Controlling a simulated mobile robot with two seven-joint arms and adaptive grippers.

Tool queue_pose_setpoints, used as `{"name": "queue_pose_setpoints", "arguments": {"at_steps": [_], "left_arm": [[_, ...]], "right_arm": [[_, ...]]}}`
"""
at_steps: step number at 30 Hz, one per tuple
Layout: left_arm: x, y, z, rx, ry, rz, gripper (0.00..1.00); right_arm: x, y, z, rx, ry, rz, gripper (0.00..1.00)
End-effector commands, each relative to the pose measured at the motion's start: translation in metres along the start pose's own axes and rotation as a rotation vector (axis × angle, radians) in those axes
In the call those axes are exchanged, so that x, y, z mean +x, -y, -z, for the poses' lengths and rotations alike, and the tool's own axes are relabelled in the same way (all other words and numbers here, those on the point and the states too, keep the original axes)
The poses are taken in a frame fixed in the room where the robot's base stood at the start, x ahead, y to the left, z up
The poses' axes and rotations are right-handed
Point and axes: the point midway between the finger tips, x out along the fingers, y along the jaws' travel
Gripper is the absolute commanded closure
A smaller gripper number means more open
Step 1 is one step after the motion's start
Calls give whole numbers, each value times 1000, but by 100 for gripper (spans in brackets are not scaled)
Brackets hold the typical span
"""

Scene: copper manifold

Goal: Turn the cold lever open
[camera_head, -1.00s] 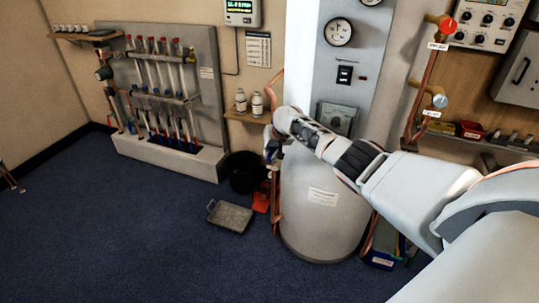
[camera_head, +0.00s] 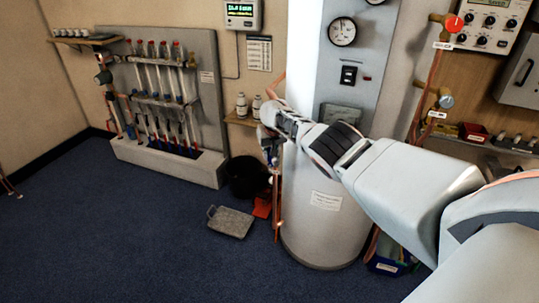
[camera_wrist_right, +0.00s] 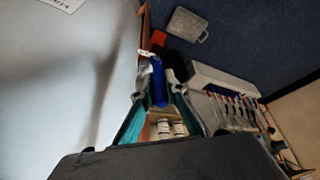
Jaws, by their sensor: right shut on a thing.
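The cold lever, a blue handle (camera_wrist_right: 158,84), shows in the right wrist view beside a copper pipe. My right gripper (camera_wrist_right: 160,88) is around it, with one finger on each side, and is shut on it. In the head view my right gripper (camera_head: 271,148) is at the left side of the white cylinder, partly hidden by my own wrist. The lever cannot be made out clearly there, so its exact angle is hard to tell. My left gripper is not in view.
The white cylinder (camera_head: 322,220) stands right beside my right gripper. A black bucket (camera_head: 246,178), a grey tray (camera_head: 230,222) and a red object (camera_head: 262,207) are on the floor nearby. A shelf with two white bottles (camera_head: 241,104) is behind. The blue floor at left is clear.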

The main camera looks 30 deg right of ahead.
Motion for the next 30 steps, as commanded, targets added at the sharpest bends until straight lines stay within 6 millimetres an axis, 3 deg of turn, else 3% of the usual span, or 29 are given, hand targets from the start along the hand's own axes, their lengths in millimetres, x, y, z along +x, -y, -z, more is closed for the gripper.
{"name": "queue_pose_setpoints", "arguments": {"at_steps": [8, 9, 10, 30], "left_arm": [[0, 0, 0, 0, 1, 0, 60], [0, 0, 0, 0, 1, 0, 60], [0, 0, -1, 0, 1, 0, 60], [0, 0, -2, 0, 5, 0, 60]], "right_arm": [[1, 1, -1, 0, 2, 2, 100], [1, 1, -1, 0, 2, 2, 77], [1, 1, -1, 0, 2, 2, 70], [-8, 3, 0, 0, 3, 8, 70]]}}
